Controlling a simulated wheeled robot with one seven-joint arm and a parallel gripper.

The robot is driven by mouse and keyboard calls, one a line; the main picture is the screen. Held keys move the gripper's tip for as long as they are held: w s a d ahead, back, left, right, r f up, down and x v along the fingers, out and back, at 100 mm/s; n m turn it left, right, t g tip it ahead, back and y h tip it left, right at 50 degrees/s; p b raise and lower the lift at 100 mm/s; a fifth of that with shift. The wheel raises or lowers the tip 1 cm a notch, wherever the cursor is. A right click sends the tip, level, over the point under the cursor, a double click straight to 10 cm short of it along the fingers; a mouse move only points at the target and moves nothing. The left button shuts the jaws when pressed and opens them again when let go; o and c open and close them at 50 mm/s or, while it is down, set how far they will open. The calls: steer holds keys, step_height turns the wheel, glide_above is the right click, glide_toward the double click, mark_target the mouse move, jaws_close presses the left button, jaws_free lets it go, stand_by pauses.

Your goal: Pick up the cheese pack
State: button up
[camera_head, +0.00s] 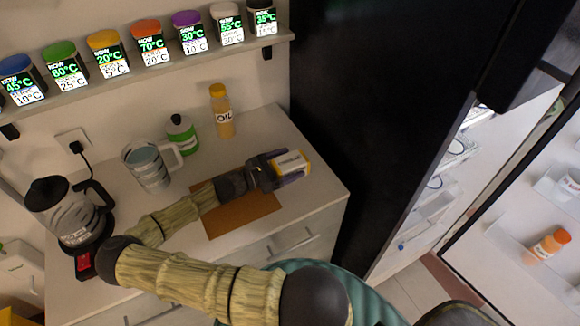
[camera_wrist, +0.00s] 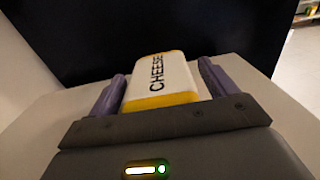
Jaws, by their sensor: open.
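The cheese pack (camera_head: 291,162) is a white block with yellow edges near the right end of the white counter. In the wrist view the cheese pack (camera_wrist: 160,78) shows the word CHEESE and lies between the two purple fingers. My gripper (camera_head: 284,168) is open around it, one finger on each side. In the wrist view my gripper (camera_wrist: 160,88) shows a small gap beside the pack on the right; on the left the finger looks close to it. The pack's underside is hidden, so I cannot tell how it rests.
A brown board (camera_head: 240,217) lies under my arm. A black fridge side (camera_head: 365,100) rises just right of the counter, with an open door beyond.

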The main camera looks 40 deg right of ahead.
steer(key=c, duration=1.2)
steer(key=shift+c, duration=0.2)
steer(key=shift+r, duration=0.1)
step_height(320, 180, up, 28)
steer(key=shift+b, duration=0.3)
